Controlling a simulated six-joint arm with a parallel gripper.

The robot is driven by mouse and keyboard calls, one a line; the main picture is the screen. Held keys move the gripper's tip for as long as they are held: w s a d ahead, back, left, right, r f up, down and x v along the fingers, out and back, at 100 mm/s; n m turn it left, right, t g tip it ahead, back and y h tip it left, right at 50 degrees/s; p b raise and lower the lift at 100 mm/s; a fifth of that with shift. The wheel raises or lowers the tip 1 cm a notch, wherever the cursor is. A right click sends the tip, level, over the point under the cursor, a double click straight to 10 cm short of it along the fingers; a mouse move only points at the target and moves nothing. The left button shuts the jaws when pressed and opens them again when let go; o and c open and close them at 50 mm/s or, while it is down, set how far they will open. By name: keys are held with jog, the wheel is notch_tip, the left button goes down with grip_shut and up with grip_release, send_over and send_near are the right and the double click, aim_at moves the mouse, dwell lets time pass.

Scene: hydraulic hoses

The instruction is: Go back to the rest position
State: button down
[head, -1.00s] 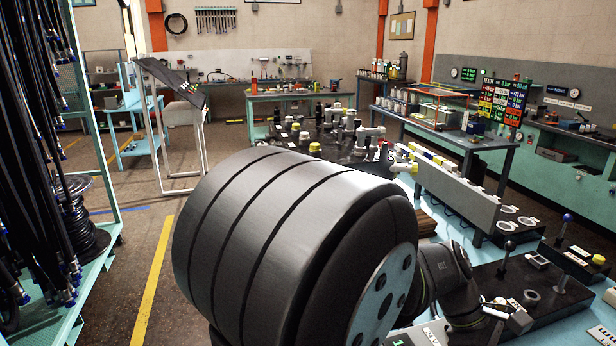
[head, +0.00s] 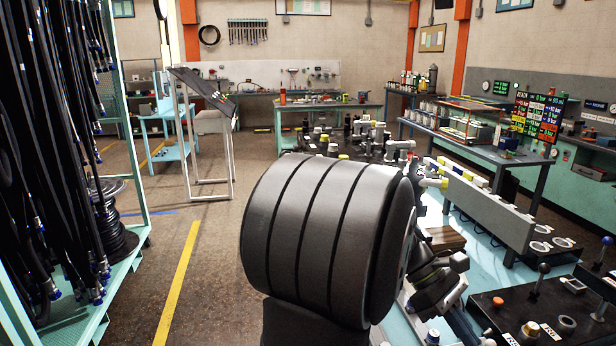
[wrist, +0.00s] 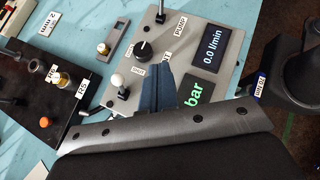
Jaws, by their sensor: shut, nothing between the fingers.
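My gripper (wrist: 156,74) shows in the wrist view as two dark blue-grey fingers pressed together, with nothing held. It points over a grey control panel (wrist: 213,82) with a black knob, levers and two dark displays, one reading 0.0 l/min. Whether the fingertips touch the panel cannot be told. In the head view my large dark arm link fills the middle and my wrist parts show beyond it at the lower right. The fingers cannot be made out there.
A blue bench (head: 436,215) with hydraulic parts runs along the right. A black lever box (head: 545,312) stands at the lower right. A hose rack (head: 128,285) stands at the left. Open floor (head: 205,265) lies between rack and arm. A black block with fittings (wrist: 45,115) is left of the panel.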

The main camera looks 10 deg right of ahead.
jog(key=shift+s+a+r+m+t+y, duration=0.15)
jog(key=shift+r+m+t+y, duration=0.1)
jog(key=shift+r+m+y, duration=0.15)
jog(key=shift+a+r+m+t+y, duration=0.15)
jog(key=shift+r+m+t+y, duration=0.15)
jog(key=shift+r+y, duration=0.15)
dwell(1.9)
